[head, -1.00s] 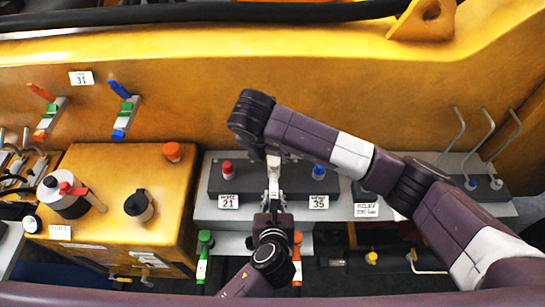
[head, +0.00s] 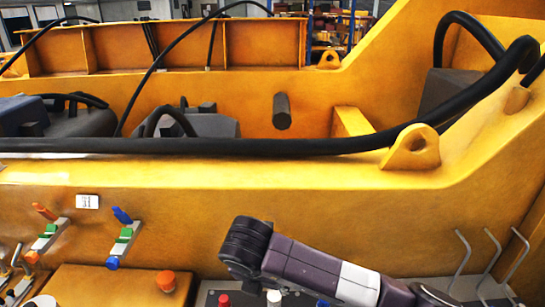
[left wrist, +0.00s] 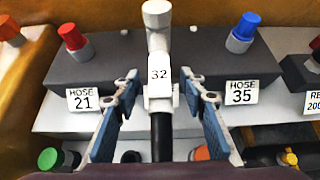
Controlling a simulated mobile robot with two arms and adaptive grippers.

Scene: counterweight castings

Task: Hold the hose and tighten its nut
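In the left wrist view a black hose (left wrist: 162,138) runs up between the fingers of my left gripper (left wrist: 165,92). Above it is a pale fitting with a tag reading 32 (left wrist: 158,75) and a rounded white top (left wrist: 156,12). I cannot tell which part is the nut. The left gripper is open, its blue-padded fingers on either side of the hose with gaps showing. In the head view a white top (head: 274,298) shows at the bottom edge. My right arm crosses the lower middle there, but its gripper is not seen.
A red cap (left wrist: 72,36) stands left, by the HOSE 21 label (left wrist: 82,99). A blue cap (left wrist: 245,28) stands right, by the HOSE 35 label (left wrist: 242,92). Green (left wrist: 50,160) and orange (left wrist: 202,153) parts lie below. Bent rods (head: 492,250) stand at the right.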

